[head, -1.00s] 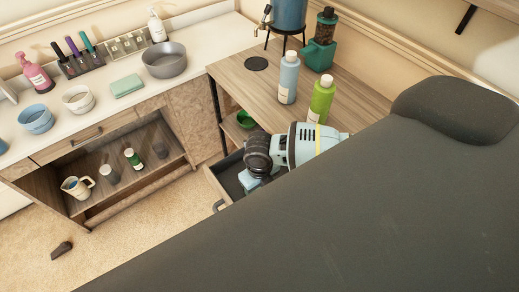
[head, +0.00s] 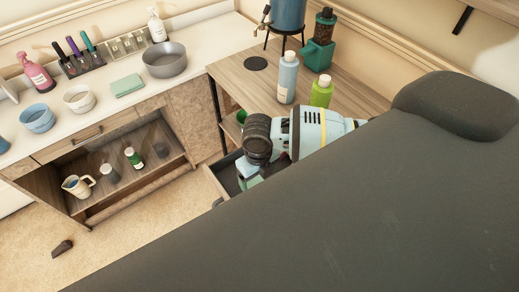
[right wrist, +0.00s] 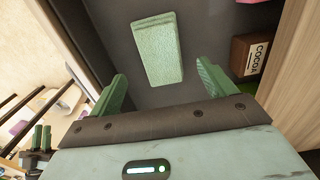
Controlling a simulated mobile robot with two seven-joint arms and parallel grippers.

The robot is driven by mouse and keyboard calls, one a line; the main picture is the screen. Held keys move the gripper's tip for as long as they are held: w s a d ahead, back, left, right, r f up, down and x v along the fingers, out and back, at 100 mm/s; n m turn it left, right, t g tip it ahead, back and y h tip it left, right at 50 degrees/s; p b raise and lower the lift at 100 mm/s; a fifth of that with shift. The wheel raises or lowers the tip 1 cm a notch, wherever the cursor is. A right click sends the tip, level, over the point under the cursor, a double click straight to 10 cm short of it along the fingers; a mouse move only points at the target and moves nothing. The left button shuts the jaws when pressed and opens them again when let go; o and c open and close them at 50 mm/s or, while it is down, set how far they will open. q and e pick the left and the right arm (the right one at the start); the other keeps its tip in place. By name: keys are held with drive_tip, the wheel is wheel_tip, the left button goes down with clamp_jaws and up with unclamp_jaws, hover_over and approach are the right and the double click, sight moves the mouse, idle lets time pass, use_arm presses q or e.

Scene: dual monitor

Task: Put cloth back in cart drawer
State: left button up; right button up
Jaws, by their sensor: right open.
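A light green folded cloth (right wrist: 158,48) lies on the dark floor of the open cart drawer (right wrist: 105,28) in the right wrist view. The drawer (head: 212,184) also shows in the head view, pulled out from under the wooden cart (head: 232,85); my arm and the dark bed hide much of it. My right gripper (right wrist: 160,75) is open, its two green fingers apart, with the cloth visible beyond them and not held. In the head view the right gripper (head: 248,182) points down over the drawer. Another folded green cloth (head: 127,86) lies on the white counter. My left gripper is not in view.
A brown box (right wrist: 250,55) stands at the drawer's right side. Blue (head: 288,78) and green (head: 321,92) bottles stand on the cart top. The dark padded bed (head: 330,215) fills the lower right. The counter holds bowls and bottles.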

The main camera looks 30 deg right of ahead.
wheel_tip(320, 180, up, 6)
drive_tip(key=shift+r, duration=0.15)
drive_tip(key=shift+s, duration=0.1)
idle(0.4)
